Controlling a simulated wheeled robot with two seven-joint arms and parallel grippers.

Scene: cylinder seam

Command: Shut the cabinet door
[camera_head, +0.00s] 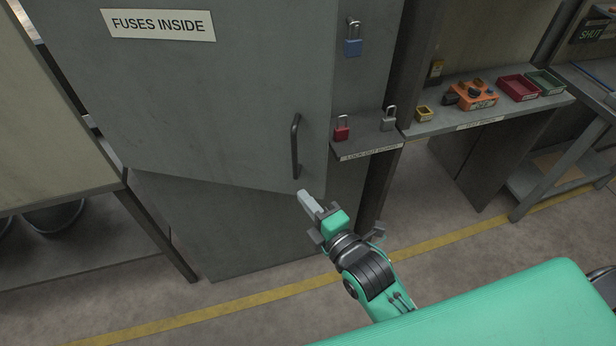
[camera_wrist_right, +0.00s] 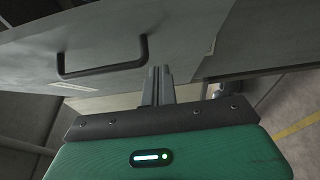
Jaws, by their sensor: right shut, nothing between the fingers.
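The grey cabinet door (camera_head: 230,95) carries a "FUSES INSIDE" label (camera_head: 158,25) and a dark bar handle (camera_head: 295,147) near its right edge. The door's lower edge slants away from the cabinet body (camera_head: 235,225), so it appears to stand ajar. My right gripper (camera_head: 304,195) is shut and empty, just below the handle at the door's lower right corner. In the right wrist view, the shut fingers (camera_wrist_right: 157,72) point at the door beside the handle (camera_wrist_right: 102,68). I cannot tell whether they touch the door. My left gripper is not in view.
A small shelf (camera_head: 368,147) right of the door holds a red padlock (camera_head: 342,133) and a grey one (camera_head: 389,124). A shelf (camera_head: 480,115) with trays stands farther right. A yellow line (camera_head: 235,303) crosses the open floor.

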